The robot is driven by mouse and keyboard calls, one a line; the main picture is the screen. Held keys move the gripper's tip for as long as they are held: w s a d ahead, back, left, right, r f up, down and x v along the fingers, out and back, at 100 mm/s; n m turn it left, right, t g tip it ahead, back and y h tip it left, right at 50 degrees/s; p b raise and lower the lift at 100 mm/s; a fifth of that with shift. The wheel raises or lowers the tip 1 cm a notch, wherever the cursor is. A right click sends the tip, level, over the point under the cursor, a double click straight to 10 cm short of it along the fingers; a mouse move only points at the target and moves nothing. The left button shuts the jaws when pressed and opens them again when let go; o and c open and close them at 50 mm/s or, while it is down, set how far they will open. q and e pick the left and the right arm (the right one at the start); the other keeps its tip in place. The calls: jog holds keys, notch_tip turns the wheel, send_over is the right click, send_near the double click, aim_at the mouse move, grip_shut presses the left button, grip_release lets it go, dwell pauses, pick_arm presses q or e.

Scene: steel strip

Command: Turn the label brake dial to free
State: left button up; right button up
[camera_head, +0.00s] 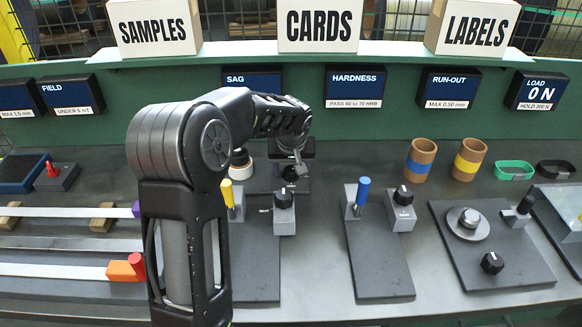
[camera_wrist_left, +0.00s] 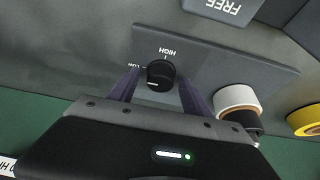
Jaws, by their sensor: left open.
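A black round dial (camera_wrist_left: 161,75) sits on a grey plate (camera_wrist_left: 205,66), with HIGH and LOW printed beside it. A pale mark shows on the lower left of its face in the left wrist view. My left gripper (camera_wrist_left: 160,92) is open, its fingers on either side of the dial; I cannot tell whether they touch it. In the head view my left gripper (camera_head: 297,163) is over the back middle of the bench, and the same dial (camera_head: 290,173) is partly hidden under it. A grey block reading FREE (camera_wrist_left: 226,8) shows upside down at the top of the wrist view.
A white roll with a brown core (camera_wrist_left: 238,100) stands beside the dial, also visible in the head view (camera_head: 240,163). Yellow (camera_head: 228,192) and blue (camera_head: 362,192) levers stand in front. Brown rolls (camera_head: 420,160) stand right.

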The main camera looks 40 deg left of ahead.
pick_arm(q)
jog(key=shift+c, duration=0.6)
grip_shut()
